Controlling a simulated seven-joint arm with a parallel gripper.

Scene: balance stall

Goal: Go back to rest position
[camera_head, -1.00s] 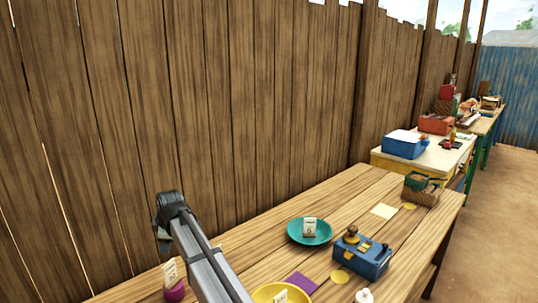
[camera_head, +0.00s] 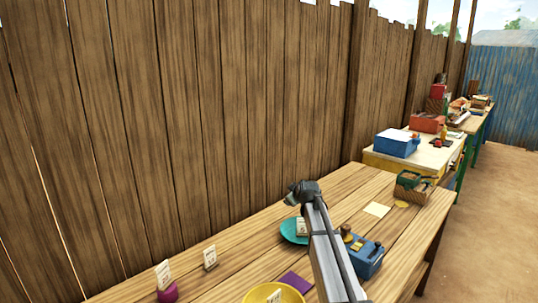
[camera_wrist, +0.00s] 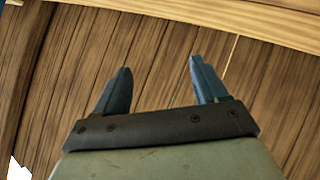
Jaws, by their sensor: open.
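My gripper (camera_wrist: 160,66) shows in the wrist view with its two dark blue fingers apart and nothing between them. Behind the fingers is only brown plank wood, with a lighter beam across the top. In the head view my grey arm rises from the bottom over the table, and my gripper cannot be made out there. The wooden table (camera_head: 232,267) lies below the arm. The arm partly covers a teal plate (camera_head: 289,231) and a blue box with knobs (camera_head: 371,261).
A yellow bowl (camera_head: 253,295), a purple square (camera_head: 296,281) and a magenta holder (camera_head: 168,293) with a card are at the near side. A basket (camera_head: 411,194) stands at the far end. A plank fence (camera_head: 200,130) runs close along the table's left side.

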